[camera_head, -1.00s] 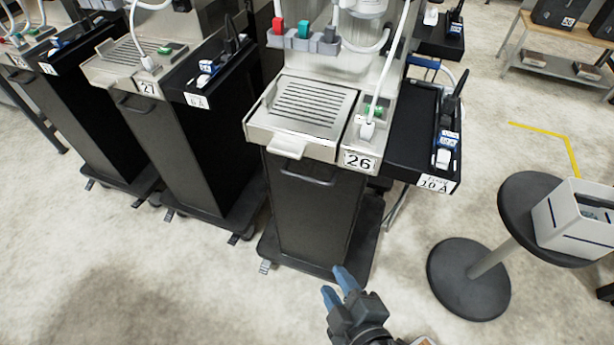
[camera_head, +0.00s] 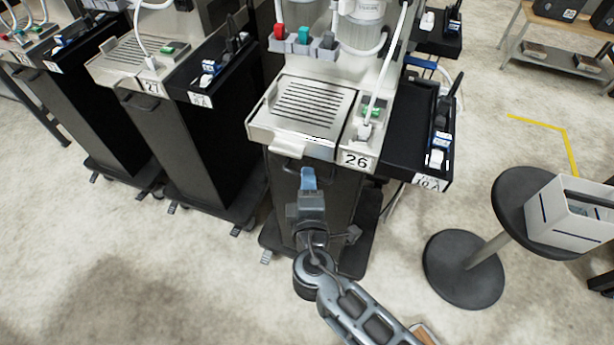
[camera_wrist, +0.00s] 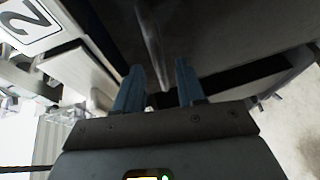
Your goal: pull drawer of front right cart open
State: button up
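The front right cart has a dark front panel (camera_head: 345,205) under a pale top marked 26. Its dark bar handle (camera_head: 284,164) is near the panel's top, partly hidden by my gripper (camera_head: 308,174) in the head view. In the wrist view the handle (camera_wrist: 152,42) shows as a bar ahead of my gripper (camera_wrist: 159,72), lined up with the gap between the blue fingers. The fingers are apart with nothing held. Whether the fingertips reach around the handle I cannot tell. The drawer looks shut.
A pale tray (camera_head: 308,105) with a front tab overhangs the handle. A black side shelf (camera_head: 412,135) is at the cart's right. A round stand (camera_head: 525,210) with a white box (camera_head: 560,222) is at right. Another cart (camera_head: 190,150) stands left. The floor in front is clear.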

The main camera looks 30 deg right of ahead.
jog(key=shift+x, duration=0.8)
jog(key=shift+c, duration=0.3)
grip_shut()
